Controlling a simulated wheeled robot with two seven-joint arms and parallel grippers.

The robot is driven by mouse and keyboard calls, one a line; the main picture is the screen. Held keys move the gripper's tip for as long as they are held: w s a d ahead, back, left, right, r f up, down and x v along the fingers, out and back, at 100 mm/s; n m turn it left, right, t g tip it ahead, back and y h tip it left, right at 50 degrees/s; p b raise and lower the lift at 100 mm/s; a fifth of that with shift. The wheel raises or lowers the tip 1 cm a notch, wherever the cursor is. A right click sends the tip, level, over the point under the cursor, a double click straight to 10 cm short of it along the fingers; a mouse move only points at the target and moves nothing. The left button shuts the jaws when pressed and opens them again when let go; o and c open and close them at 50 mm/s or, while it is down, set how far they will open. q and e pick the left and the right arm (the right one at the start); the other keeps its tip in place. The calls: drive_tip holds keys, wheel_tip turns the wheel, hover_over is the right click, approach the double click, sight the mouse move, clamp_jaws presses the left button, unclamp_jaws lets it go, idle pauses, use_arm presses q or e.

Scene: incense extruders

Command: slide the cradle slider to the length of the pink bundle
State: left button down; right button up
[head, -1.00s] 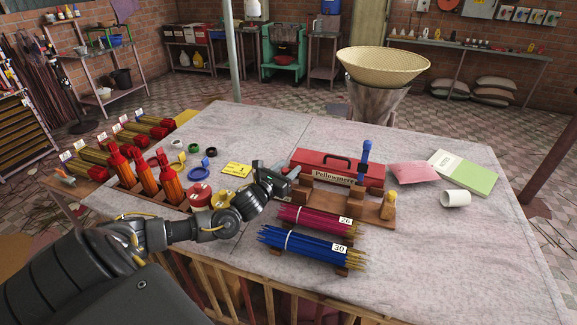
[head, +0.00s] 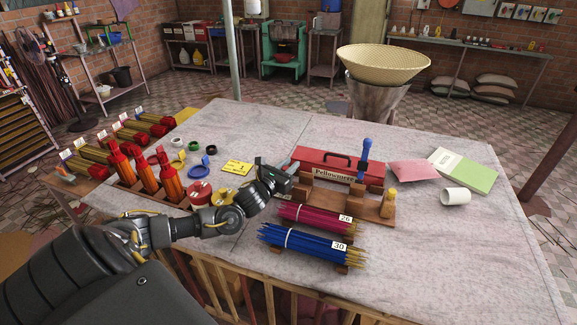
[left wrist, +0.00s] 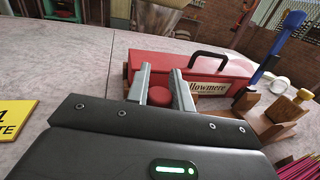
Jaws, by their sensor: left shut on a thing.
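The wooden cradle (head: 335,201) lies in front of the red toolbox, with upright blocks and a yellowish wooden knob (head: 390,196) at its right end. The pink bundle (head: 315,218), tagged 26, lies just in front of it, tied with a light band. My left gripper (head: 289,169) is at the cradle's left end. In the left wrist view its fingers (left wrist: 161,84) stand on either side of a round red knob (left wrist: 159,96) and are shut on it. How this knob joins the slider is hidden. My right gripper is not in view.
A blue bundle (head: 310,246) tagged 30 lies nearest the front. The red toolbox (head: 325,160) stands close behind the cradle, and a blue-handled tool (head: 365,152) stands upright at it. A pink packet (head: 413,170) and white cup (head: 455,196) lie right. The front right tabletop is clear.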

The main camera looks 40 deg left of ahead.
use_arm(q)
drive_tip(key=shift+w+d, duration=0.3)
drive_tip(key=shift+d, duration=0.55)
drive_tip(key=c, duration=1.2)
unclamp_jaws()
drive_tip(key=shift+s+f, duration=0.1)
drive_tip(key=shift+s, duration=0.2)
drive_tip(key=s, duration=0.3)
drive_tip(key=s+b, duration=0.1)
drive_tip(key=s, duration=0.2)
drive_tip(key=s+b, duration=0.1)
drive_tip(key=s, duration=0.2)
drive_tip(key=shift+s+d, duration=0.3)
drive_tip(key=shift+d, duration=0.05)
drive_tip(key=shift+s, duration=0.35)
